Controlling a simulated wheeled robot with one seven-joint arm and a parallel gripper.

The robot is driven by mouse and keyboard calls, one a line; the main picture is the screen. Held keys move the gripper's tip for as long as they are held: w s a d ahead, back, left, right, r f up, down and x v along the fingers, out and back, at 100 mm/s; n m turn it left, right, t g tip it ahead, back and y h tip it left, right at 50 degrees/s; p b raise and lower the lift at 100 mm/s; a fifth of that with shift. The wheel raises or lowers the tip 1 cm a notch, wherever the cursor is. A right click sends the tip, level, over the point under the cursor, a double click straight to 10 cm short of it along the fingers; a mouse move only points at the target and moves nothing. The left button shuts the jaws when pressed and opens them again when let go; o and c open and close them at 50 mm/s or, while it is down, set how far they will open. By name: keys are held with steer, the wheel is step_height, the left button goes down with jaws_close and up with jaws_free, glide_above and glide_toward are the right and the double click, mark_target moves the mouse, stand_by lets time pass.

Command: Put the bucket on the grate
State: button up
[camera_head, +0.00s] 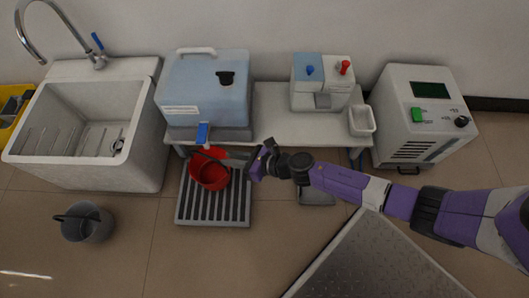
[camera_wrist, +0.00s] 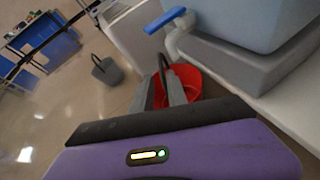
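The red bucket (camera_head: 209,174) is at the back left part of the slatted grate (camera_head: 214,213), below the blue tap of the water container. From this angle I cannot tell whether it rests on the grate or hangs just above it. Its dark handle is raised. My gripper (camera_head: 229,159) reaches in from the right, with its fingertips at or very near the handle. In the wrist view the red bucket (camera_wrist: 193,80) lies just beyond the two grey fingers (camera_wrist: 162,92), with the dark handle close to them. Whether the fingers are closed on the handle is unclear.
The blue water container (camera_head: 205,92) with its tap (camera_head: 203,133) stands on the bench (camera_head: 270,125) over the bucket. A grey bucket (camera_head: 87,222) stands on the floor at left, below the sink (camera_head: 85,130). A metal plate (camera_head: 375,265) lies at front right.

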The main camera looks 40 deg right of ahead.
steer(key=s+d+r+m+h, duration=0.1)
steer(key=s+d+r+m, duration=0.25)
steer(key=s+m, duration=0.3)
steer(key=s+d+r+m+t, duration=0.1)
steer(key=s+d+r+m, duration=0.1)
steer(key=s+r+m, duration=0.4)
steer(key=s+d+r+m+h, duration=0.1)
steer(key=s+d+r+m, duration=0.1)
steer(key=s+m, duration=0.35)
steer(key=s+a+r+m+h, duration=0.2)
steer(key=s+a+r+m, duration=0.1)
steer(key=s+r+m, duration=0.3)
steer(key=s+a+r+m+t+h, duration=0.1)
steer(key=s+a+r+m, duration=0.3)
steer(key=m, duration=1)
steer(key=s+r+h, duration=0.1)
steer(key=s+r, duration=0.2)
steer(key=r, duration=0.2)
steer(key=shift+s+a+r+m+t, duration=0.15)
steer(key=shift+s+r+m+t, duration=0.15)
steer(key=shift+r+m, duration=0.1)
